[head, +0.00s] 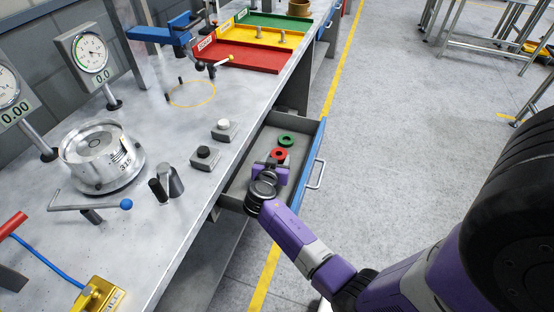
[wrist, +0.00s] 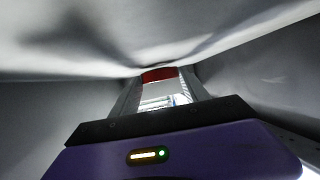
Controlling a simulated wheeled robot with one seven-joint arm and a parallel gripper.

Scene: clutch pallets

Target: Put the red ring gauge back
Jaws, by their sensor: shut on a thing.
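The red ring gauge (head: 278,154) is at my gripper (head: 277,160), inside the open drawer (head: 242,180). In the wrist view, a strip of the red ring (wrist: 159,75) shows between the two fingertips of my gripper (wrist: 158,82), which are shut on it. The drawer's grey surface lies close around the fingertips there. A green ring (head: 287,140) lies in the drawer just beyond the red one. I cannot tell whether the red ring touches the drawer floor.
The drawer's blue front (head: 313,160) has a metal handle on the aisle side. The workbench (head: 150,210) carries dial gauges, a round metal fixture (head: 101,155), two button boxes and red, yellow and green trays (head: 250,58). The floor to the right is mostly clear.

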